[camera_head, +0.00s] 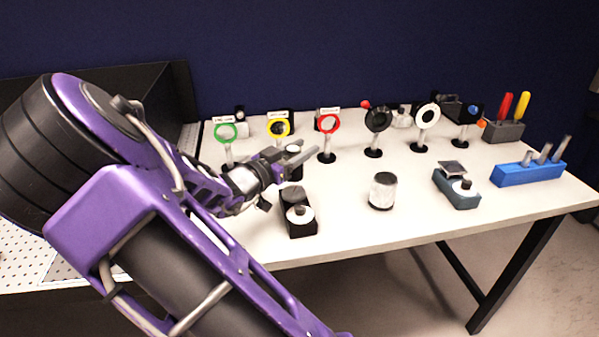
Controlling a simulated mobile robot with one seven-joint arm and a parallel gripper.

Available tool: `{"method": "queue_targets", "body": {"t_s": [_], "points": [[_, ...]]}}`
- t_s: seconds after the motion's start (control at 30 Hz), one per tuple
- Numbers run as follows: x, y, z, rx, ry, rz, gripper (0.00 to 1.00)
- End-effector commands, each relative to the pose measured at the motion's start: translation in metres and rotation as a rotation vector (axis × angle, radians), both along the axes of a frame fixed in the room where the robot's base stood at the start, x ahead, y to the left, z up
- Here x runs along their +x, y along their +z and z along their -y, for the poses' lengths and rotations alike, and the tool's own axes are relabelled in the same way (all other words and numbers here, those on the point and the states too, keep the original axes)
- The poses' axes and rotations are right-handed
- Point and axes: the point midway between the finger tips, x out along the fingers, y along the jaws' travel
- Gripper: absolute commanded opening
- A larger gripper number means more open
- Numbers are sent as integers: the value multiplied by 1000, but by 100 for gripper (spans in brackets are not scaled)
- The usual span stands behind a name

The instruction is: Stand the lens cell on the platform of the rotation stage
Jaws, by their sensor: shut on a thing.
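My gripper (298,154) is shut on a small dark cylinder with a pale top, which I take to be the lens cell (294,169). The cell looks upright, and the fingers partly hide it. It shows just behind the rotation stage (298,226), a black block with a round dark platform (292,194) and a pale dial with a black knob at its near end. The platform looks bare. The cell appears apart from the platform, but its exact height cannot be told from this view.
Several ring mounts on posts, including a green one (226,131) and a red one (328,123), stand behind. A blue tool block (528,173) is farther right. The front table strip is clear.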

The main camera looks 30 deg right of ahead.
Motion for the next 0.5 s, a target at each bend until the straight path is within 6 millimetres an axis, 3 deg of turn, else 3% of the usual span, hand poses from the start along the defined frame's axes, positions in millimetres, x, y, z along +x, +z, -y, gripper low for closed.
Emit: {"method": "queue_targets", "body": {"t_s": [0.37,0.5], "points": [[0,-42,0,-2,1,-1,0],[0,-43,0,1,1,2,0]]}}
